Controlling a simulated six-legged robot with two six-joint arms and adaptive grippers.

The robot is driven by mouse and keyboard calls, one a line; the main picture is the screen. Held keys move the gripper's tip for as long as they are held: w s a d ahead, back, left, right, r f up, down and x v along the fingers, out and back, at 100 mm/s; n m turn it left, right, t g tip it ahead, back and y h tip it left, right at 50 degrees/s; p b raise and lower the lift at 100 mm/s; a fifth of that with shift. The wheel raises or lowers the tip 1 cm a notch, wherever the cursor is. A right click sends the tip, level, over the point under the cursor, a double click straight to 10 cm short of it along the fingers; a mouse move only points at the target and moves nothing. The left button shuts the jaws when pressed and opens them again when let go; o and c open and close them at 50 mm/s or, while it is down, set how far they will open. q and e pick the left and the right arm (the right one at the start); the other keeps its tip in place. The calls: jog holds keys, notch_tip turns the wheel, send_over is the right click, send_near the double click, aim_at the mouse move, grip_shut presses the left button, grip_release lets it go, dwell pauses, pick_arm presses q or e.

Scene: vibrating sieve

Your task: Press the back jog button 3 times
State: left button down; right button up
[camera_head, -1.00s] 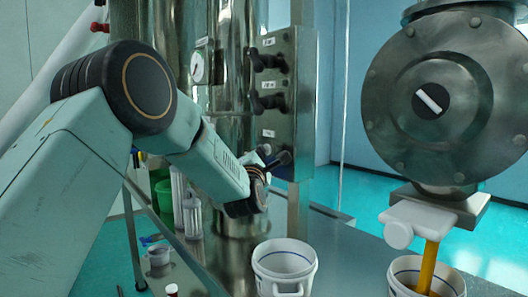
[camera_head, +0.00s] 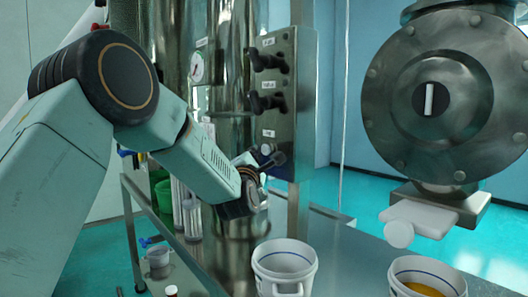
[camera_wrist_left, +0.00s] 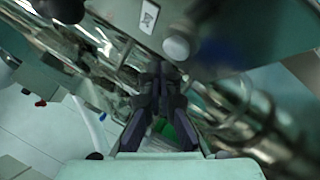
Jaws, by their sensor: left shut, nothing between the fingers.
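A steel control panel (camera_head: 303,90) stands in the middle of the head view. A small round pale button (camera_head: 267,149) sits low on it, under a white label (camera_head: 268,133); I take it as the jog button. In the left wrist view the round button (camera_wrist_left: 176,48) shows beside its label (camera_wrist_left: 149,17). My left gripper (camera_head: 277,159) is shut and empty, just below and close to the button; its fingers in the wrist view (camera_wrist_left: 160,75) point past the button. I cannot tell contact, but they look apart. My right gripper is not in view.
Two black handles (camera_head: 268,61) stick out of the panel above the button. A large round steel machine (camera_head: 445,105) with a white outlet (camera_head: 415,216) stands at right. A white bucket (camera_head: 285,268) and another bucket holding orange material (camera_head: 425,270) stand below.

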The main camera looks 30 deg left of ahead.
pick_arm(q)
jog(key=shift+s+a+b, duration=0.15)
jog(key=shift+s+a, duration=0.15)
jog(key=shift+s, duration=0.45)
jog(key=shift+s+a+b, duration=0.15)
jog(key=shift+s+a, duration=0.2)
jog(key=shift+s, duration=0.45)
jog(key=shift+s+a+b, duration=0.15)
jog(key=shift+s+a, duration=0.15)
jog(key=shift+s, duration=0.45)
jog(key=shift+f, duration=0.1)
